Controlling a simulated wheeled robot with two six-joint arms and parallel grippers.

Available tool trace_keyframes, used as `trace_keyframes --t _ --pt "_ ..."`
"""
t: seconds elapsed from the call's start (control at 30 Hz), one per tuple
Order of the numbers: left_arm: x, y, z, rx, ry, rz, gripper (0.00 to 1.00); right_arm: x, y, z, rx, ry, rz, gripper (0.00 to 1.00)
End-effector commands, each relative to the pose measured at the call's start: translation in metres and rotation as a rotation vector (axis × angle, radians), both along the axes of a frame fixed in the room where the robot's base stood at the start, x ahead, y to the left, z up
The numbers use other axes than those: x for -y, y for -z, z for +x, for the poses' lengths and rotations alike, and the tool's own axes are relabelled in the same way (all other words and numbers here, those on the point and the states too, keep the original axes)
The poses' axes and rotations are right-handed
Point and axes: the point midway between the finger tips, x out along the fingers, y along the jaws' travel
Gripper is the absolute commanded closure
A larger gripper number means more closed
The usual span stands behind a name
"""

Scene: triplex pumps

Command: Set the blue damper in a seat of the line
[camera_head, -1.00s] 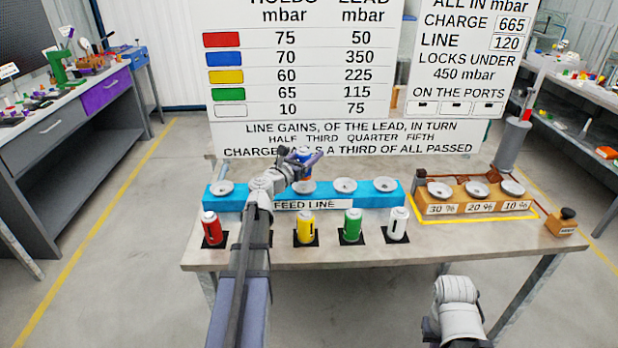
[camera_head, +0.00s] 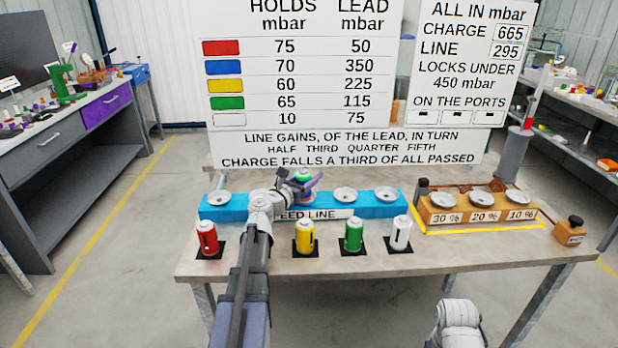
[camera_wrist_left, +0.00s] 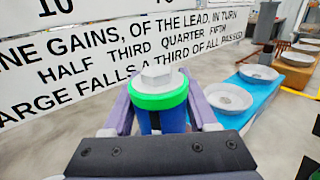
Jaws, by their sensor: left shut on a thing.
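The blue damper (camera_wrist_left: 169,117) has a blue body, a green ring and a pale hex cap in the left wrist view. My left gripper (camera_head: 303,186) is shut around its body. The gripper hides the seat, so I cannot see the contact. The damper looks upright. My right gripper is out of view.
Red (camera_head: 207,238), yellow (camera_head: 304,236), green (camera_head: 352,233) and white (camera_head: 400,233) dampers stand along the front. An orange block (camera_head: 437,216) with three percent-marked seats is to the right. The board (camera_head: 470,60) reads CHARGE 665, LINE 295.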

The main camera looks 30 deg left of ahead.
Motion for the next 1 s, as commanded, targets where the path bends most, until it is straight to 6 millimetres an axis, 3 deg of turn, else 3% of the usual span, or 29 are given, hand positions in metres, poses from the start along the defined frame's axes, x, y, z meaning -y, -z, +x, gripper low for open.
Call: trace_keyframes --t 0.03,0.07,0.3,0.67,1.0 --pt "0.0 0.003 0.0 0.0 0.0 0.0 1.0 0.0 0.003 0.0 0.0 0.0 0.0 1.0" --pt "0.0 0.002 0.0 0.0 0.0 0.0 0.39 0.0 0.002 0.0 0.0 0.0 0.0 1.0" --pt "0.0 0.002 0.0 0.0 0.0 0.0 0.12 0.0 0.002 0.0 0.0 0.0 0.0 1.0" --pt "0.0 -0.003 -0.003 0.0 -0.001 0.0 0.11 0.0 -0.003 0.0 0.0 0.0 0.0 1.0" --pt "-0.004 -0.001 -0.072 0.0 -0.002 0.0 0.11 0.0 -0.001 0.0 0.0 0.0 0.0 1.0"
